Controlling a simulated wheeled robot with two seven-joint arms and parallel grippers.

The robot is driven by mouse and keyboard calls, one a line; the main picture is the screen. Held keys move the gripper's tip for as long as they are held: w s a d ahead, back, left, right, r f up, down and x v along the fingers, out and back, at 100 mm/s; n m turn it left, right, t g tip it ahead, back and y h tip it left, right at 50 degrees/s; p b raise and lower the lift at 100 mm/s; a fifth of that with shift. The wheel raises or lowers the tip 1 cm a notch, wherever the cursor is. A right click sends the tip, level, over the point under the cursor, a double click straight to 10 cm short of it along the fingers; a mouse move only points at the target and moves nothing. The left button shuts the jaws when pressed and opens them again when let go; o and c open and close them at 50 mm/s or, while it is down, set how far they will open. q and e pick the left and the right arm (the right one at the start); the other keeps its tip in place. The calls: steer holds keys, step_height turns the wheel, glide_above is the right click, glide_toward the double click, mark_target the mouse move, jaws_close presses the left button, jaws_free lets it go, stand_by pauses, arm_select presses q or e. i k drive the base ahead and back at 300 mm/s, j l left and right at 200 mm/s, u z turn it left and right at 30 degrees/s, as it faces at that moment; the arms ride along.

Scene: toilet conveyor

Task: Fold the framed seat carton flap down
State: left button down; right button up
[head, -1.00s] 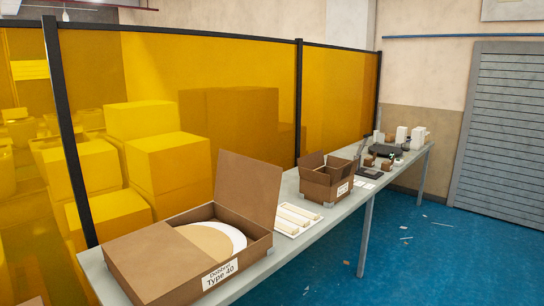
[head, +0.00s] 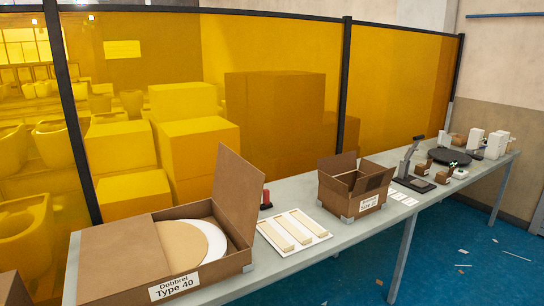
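A flat brown carton (head: 115,262) labelled "Dobbrel Type 40" lies on the near left end of the long grey table. One flap (head: 238,190) stands up at its right side, leaning a little. The left part of the carton top is covered by a panel lying flat. In the opening, a white toilet seat (head: 213,241) shows, partly covered by a tan round-edged sheet (head: 184,248). Neither of my grippers is in view.
Right of the carton are a white tray with cream strips (head: 320,231), a red-topped item (head: 266,197) and a smaller open box (head: 345,203). Small devices and white items stand farther along the table (head: 300,258). A yellow screen (head: 400,90) runs behind.

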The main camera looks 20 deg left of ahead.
mark_target(238, 186)
steer(key=i+l, duration=0.2)
steer(key=l, duration=0.15)
steer(key=i+l, duration=0.2)
steer(key=i+l+u, duration=0.1)
steer(key=l, duration=0.35)
steer(key=i, duration=0.1)
